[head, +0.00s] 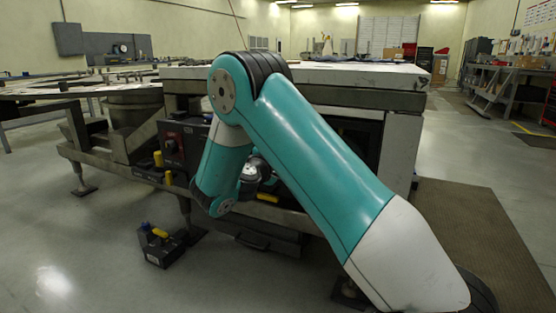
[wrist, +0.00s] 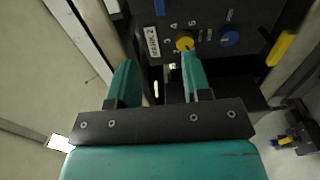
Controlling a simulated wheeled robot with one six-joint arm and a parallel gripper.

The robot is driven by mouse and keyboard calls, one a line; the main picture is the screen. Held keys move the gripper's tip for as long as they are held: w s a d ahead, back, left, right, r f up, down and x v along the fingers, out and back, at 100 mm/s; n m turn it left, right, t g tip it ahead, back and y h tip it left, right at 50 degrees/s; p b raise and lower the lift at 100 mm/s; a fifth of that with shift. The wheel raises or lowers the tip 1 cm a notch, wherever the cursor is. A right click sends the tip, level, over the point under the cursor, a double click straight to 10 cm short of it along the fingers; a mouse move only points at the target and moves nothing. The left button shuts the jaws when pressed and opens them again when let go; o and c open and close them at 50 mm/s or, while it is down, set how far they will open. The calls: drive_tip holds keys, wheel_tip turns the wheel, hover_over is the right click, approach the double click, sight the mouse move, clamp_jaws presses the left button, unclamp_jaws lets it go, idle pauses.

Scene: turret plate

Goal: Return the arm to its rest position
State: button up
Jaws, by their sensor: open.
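My teal arm is folded in front of the machine in the head view, its elbow raised above the table's edge. My gripper shows in the wrist view (wrist: 158,85), with two teal fingers spread apart and nothing between them. Beyond the fingers is a dark control panel (wrist: 208,22) with a yellow knob (wrist: 184,41) and a blue knob (wrist: 229,37). The right fingertip overlaps the area just below the yellow knob in the picture; I cannot tell whether they touch. The panel (head: 187,142) also shows in the head view.
A light-topped machine table (head: 360,76) stands behind my arm. A dark box with a yellow handle (head: 160,244) sits on the floor at left. A brown mat (head: 480,225) lies at right. Grey floor (head: 70,240) is clear at the front left.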

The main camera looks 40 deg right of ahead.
idle(0.4)
drive_tip(key=s+a+f+m+g+y, duration=0.1)
drive_tip(key=s+a+y, duration=0.35)
drive_tip(key=a, duration=0.25)
drive_tip(key=s+a+f+m+g+y, duration=0.1)
drive_tip(key=s+a+y, duration=0.2)
drive_tip(key=a+y, duration=0.25)
drive_tip(key=s+a+f+y, duration=0.2)
drive_tip(key=s+a+y, duration=0.15)
drive_tip(key=a, duration=0.45)
drive_tip(key=s+a+r+n+g+y, duration=0.2)
drive_tip(key=s+a+y, duration=0.2)
drive_tip(key=s+a, duration=0.4)
drive_tip(key=s+a+r+n+g+y, duration=0.25)
drive_tip(key=s+a, duration=0.35)
drive_tip(key=s, duration=0.4)
wheel_tip(320, 180, up, 36)
drive_tip(key=s+p, duration=0.1)
drive_tip(key=p, duration=3.4)
drive_tip(key=shift+y, duration=0.4)
